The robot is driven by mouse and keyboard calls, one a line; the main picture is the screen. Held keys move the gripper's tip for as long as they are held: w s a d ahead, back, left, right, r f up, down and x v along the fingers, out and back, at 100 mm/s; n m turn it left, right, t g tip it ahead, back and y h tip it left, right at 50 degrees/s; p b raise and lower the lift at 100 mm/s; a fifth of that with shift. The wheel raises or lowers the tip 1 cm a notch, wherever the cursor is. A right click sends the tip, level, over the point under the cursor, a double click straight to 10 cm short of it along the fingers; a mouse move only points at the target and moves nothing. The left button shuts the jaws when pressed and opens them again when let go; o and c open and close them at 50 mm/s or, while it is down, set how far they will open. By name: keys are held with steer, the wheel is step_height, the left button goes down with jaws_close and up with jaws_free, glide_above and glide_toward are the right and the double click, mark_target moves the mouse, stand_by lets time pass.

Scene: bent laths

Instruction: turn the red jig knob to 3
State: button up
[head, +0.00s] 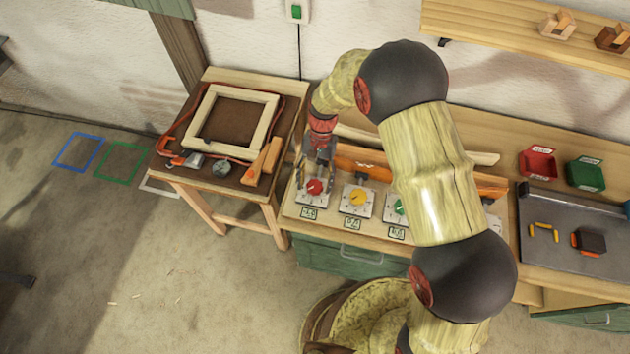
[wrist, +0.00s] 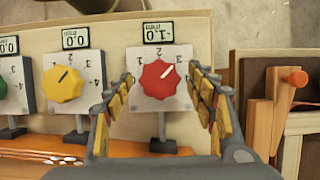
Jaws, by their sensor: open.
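The red jig knob (wrist: 158,79) sits on a light square plate with numbers around it, at the left end of the knob row in the head view (head: 315,187). Its white pointer mark points to the upper right in the wrist view, toward the side where a 3 appears. The small display (wrist: 158,32) beside its plate appears to read -1.0. My gripper (wrist: 161,76) is open, with one finger on each side of the red knob in the wrist view. I cannot tell whether the fingers touch it. In the head view my gripper (head: 316,172) is just over the knob.
A yellow knob (head: 358,198) and a green knob (head: 399,208) stand to the right on the same bench. A side table with a wooden frame (head: 270,105) and tools is at the left. A grey tray (head: 555,260) and red and green bins (head: 538,163) are at the right.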

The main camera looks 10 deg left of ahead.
steer(key=v, duration=1.2)
stand_by(0.4)
steer(key=s+d+r+t+b, duration=0.5)
steer(key=s+d+r, duration=0.2)
steer(key=s+d, duration=0.3)
steer(key=s+d+r+n+t+b, duration=0.1)
steer(key=s+d+r+t+b, duration=0.4)
steer(key=d, duration=1.1)
steer(key=s+r+b, duration=0.1)
steer(key=s+r, duration=0.2)
steer(key=s, duration=0.2)
steer(key=shift+d+r, duration=0.2)
